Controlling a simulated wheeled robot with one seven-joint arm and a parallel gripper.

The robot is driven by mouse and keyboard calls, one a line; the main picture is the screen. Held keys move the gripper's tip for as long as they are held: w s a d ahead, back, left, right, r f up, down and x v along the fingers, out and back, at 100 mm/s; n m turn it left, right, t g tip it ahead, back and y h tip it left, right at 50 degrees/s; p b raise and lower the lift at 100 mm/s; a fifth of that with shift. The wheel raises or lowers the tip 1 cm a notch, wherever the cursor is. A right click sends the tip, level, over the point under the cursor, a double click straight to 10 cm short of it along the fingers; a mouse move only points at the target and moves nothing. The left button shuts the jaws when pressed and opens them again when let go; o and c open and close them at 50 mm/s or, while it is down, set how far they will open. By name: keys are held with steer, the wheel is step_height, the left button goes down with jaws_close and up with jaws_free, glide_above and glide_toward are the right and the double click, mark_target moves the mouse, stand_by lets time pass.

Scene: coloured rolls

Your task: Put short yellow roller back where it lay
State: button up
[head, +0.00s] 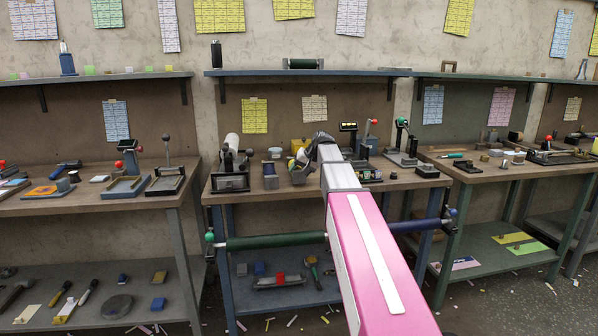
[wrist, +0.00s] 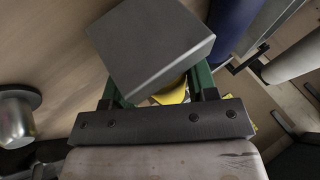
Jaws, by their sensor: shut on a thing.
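My gripper (head: 308,153) is over the middle workbench in the head view, mostly hidden by my arm. In the wrist view its green fingers (wrist: 158,92) are shut on the short yellow roller (wrist: 173,95), of which only a small yellow part shows. A grey block-like piece (wrist: 150,45) covers most of the space ahead of the fingers; I cannot tell whether it touches the roller. A bit of yellow (head: 299,145) also shows beside the gripper in the head view. The surface directly under the roller is hidden.
A grey bin-like thing (head: 301,175) stands below my gripper on the workbench (head: 335,187). A black stand (head: 231,181) with a white roll (head: 232,149) is to its left. A blue roll (wrist: 232,28) lies close by in the wrist view, and a silver knob (wrist: 16,115) is at left.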

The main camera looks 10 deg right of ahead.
steer(key=shift+f, duration=0.55)
steer(key=o, duration=1.4)
steer(key=shift+o, duration=0.4)
